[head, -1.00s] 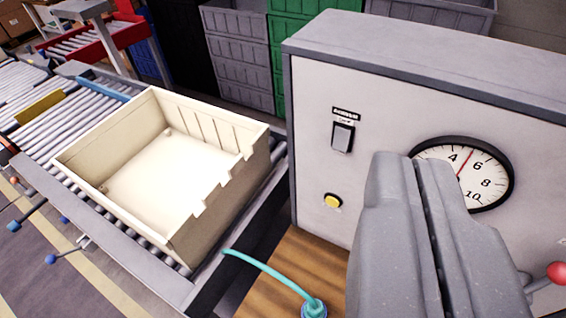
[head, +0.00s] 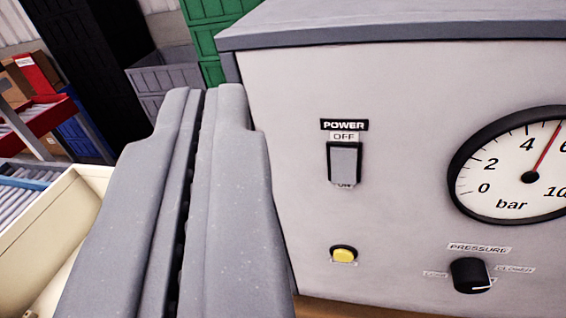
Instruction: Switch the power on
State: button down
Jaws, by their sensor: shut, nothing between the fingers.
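The power switch (head: 344,163) is a grey rocker in a dark frame on the light grey front panel (head: 405,130) of a cabinet. A black POWER label is above it, with OFF printed just over the rocker and a small, partly hidden word at its lower edge. I cannot tell for sure which way the rocker is tipped. My gripper (head: 208,92) is shut and empty, with its fingers pointing up in the picture. It appears to the left of the switch, apart from it, and covers the cabinet's left edge in part.
A yellow button (head: 343,254) is below the switch. A pressure gauge (head: 520,165) and a black pressure knob (head: 470,274) are to the right. A cream crate (head: 50,230) is at lower left, with grey and green bins behind.

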jog(key=w+f+m+t+h+b, duration=0.1)
jog(key=w+f+m+t+h, duration=0.1)
jog(key=w+f, duration=0.5)
jog(key=m+t+h+b, duration=0.1)
jog(key=m+t+h, duration=0.1)
jog(key=h, duration=0.4)
send_near(342, 172)
jog(key=s+a, duration=0.2)
jog(key=s+f+t, duration=0.1)
jog(key=s+f, duration=0.1)
jog(key=s+f+n+t+h+b, duration=0.1)
jog(key=s, duration=0.1)
jog(key=shift+s+f, duration=0.15)
jog(key=shift+f, duration=0.25)
jog(key=shift+r, duration=0.1)
jog(key=shift+w+d+r+b, duration=0.5)
jog(key=shift+w+r, duration=0.4)
jog(key=shift+w, duration=1)
jog(key=shift+w+d+r+b, duration=0.3)
jog(key=shift+w+d+r, duration=0.55)
jog(key=shift+w, duration=1.05)
jog(key=shift+w+d+r+b, duration=0.45)
jog(key=shift+w+r, duration=0.45)
jog(key=shift+w, duration=1)
